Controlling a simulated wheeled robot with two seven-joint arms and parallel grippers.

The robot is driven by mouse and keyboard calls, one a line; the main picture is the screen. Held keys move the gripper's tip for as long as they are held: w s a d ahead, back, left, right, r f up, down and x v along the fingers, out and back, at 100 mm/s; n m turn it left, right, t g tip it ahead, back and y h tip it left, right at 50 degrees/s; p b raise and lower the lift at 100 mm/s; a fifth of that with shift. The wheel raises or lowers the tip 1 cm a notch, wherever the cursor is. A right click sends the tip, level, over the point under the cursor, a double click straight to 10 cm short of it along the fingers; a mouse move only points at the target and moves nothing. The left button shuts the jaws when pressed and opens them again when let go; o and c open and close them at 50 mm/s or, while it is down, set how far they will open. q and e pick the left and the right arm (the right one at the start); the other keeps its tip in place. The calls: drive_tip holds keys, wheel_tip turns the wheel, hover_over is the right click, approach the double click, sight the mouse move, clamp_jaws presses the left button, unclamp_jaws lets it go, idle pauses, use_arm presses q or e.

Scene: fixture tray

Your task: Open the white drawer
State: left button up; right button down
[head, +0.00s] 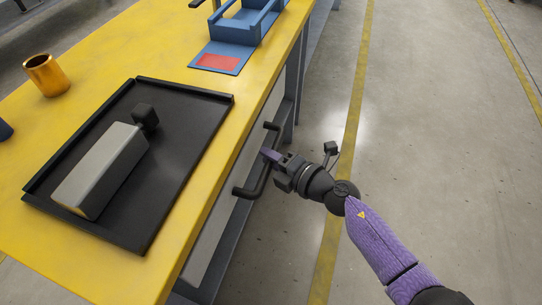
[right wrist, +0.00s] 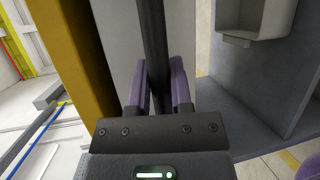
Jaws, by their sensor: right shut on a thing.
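The white drawer (head: 212,238) is under the yellow table's right edge; its pale front also shows in the right wrist view (right wrist: 116,40). Its black bar handle (head: 262,180) sticks out from the front. My right gripper (head: 268,154) is shut on the middle of the handle. In the right wrist view the handle bar (right wrist: 153,40) runs between the purple fingers (right wrist: 157,88). The front looks close to flush under the table edge, and I see no clear gap. My left gripper is not in view.
The yellow table (head: 190,140) carries a black tray (head: 185,160) with a grey block (head: 105,165) and a small black part (head: 146,117). A gold cup (head: 45,76) and a blue fixture (head: 238,30) stand on it too. The floor (head: 430,130) to the right is clear.

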drive_tip(key=shift+d, duration=0.15)
use_arm(q)
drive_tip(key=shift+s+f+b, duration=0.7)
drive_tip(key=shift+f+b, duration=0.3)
drive_tip(key=shift+b, duration=0.2)
use_arm(e)
drive_tip(key=s+d, duration=0.4)
drive_tip(key=d, duration=0.9)
drive_tip(key=s+d, duration=0.4)
drive_tip(key=d, duration=1)
drive_tip(key=shift+s, duration=0.4)
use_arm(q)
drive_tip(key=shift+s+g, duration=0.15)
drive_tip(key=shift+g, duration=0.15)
use_arm(e)
drive_tip(key=shift+a, duration=0.1)
drive_tip(key=c, duration=0.6)
unclamp_jaws()
drive_tip(key=shift+o, duration=0.3)
